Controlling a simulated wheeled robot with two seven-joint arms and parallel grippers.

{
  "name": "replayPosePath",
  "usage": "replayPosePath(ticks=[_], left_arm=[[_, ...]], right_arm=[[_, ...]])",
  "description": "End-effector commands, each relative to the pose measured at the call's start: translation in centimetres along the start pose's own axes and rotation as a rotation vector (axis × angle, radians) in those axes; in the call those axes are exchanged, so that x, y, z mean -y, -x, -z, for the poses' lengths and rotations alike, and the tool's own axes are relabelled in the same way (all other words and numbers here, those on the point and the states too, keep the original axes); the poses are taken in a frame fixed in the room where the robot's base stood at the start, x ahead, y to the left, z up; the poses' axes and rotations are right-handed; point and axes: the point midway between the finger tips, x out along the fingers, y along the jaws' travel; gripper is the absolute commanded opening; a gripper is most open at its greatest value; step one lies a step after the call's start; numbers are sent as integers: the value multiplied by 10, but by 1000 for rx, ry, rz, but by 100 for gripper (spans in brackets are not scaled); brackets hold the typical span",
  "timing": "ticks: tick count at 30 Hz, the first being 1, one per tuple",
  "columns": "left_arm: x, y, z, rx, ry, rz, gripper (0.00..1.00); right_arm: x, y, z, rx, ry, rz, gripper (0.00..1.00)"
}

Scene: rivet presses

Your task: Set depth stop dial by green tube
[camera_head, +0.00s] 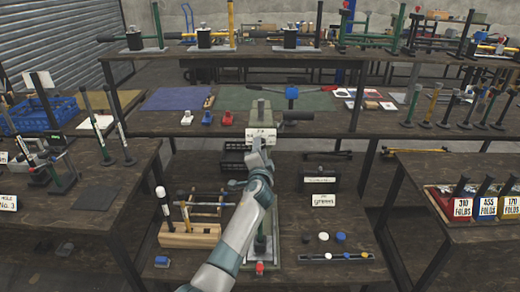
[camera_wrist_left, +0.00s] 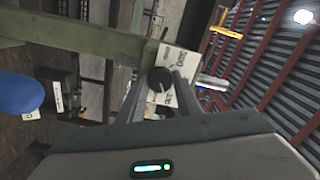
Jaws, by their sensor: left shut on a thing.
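The press (camera_head: 261,112) stands at the middle, with a greenish upright and a white label plate (camera_head: 261,133) on its front. My left gripper (camera_head: 262,147) reaches up to the press just below that plate. In the left wrist view, a dark round dial (camera_wrist_left: 159,79) sits between the two finger ends, in front of the white label plate (camera_wrist_left: 178,62). The left gripper (camera_wrist_left: 158,88) is shut on the dial. A green beam of the press (camera_wrist_left: 90,38) runs in from the left there. The dial's markings cannot be read. My right gripper is not in view.
A wooden block (camera_head: 190,235) with upright tools stands left of my forearm. Loose caps (camera_head: 323,236) and a rail with coloured pieces (camera_head: 335,256) lie to the right. A dark box (camera_head: 320,176) with labels stands behind them. Side tables flank the work table.

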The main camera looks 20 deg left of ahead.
Motion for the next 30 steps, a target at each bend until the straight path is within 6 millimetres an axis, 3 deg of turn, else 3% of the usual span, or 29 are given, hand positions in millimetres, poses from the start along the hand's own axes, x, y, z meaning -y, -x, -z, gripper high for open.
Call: replayPosePath(ticks=[15, 16, 18, 30], left_arm=[[1, 0, 0, -1, -30, 1, 8], [1, 0, 0, -1, -30, 1, 36], [1, 0, 0, -1, -30, 1, 50], [0, 2, 0, 0, -29, 1, 50]], right_arm=[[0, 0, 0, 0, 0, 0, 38], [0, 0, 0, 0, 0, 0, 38], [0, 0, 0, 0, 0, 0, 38], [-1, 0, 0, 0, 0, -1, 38]])
